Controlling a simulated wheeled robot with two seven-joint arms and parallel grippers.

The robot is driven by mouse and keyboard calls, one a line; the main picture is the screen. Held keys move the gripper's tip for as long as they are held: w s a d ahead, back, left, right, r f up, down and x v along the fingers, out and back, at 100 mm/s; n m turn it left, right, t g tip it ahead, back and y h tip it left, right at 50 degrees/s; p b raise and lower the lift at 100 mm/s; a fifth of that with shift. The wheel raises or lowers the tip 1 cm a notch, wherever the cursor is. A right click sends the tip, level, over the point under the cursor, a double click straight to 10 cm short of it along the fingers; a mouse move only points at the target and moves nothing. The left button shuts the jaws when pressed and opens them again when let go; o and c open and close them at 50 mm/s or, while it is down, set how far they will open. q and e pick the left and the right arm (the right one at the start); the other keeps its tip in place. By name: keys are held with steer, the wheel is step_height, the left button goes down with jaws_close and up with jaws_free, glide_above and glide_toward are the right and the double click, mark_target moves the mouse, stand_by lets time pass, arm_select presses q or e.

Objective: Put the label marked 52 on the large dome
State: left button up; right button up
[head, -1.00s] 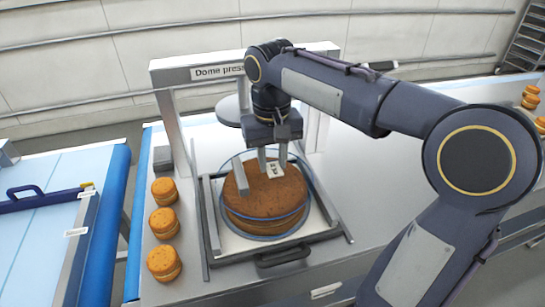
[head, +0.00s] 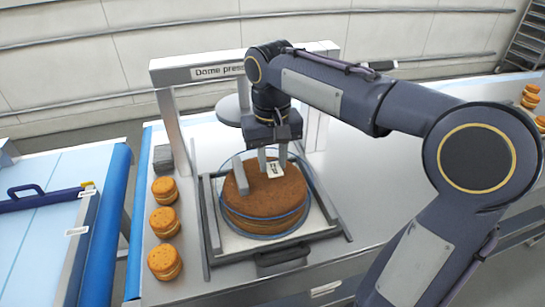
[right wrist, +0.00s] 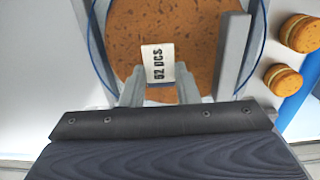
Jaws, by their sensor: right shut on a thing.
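The large dome (head: 305,205) is clear with a blue rim. It sits over a round brown cake (head: 265,215) and a grey bar handle (head: 240,174) stands on its top. The dome also shows in the right wrist view (right wrist: 97,62). My right gripper (head: 273,164) points down over the dome's top, beside the handle. It is shut on a small white label (right wrist: 157,64), whose print is sideways and looks like 52 or 62 with letters. The label also shows in the head view (head: 274,170). I cannot tell whether it touches the dome. My left gripper is out of view.
The dome stands in a metal tray frame with a dark front handle (head: 283,259), under the dome press frame (head: 172,115). Small filled rounds (head: 164,222) line the counter's left. A blue-edged table (head: 108,215) lies farther left.

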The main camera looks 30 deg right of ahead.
steer(key=shift+f, duration=0.25)
steer(key=o, duration=1.2)
step_height(320, 180, up, 7)
steer(key=p, duration=0.7)
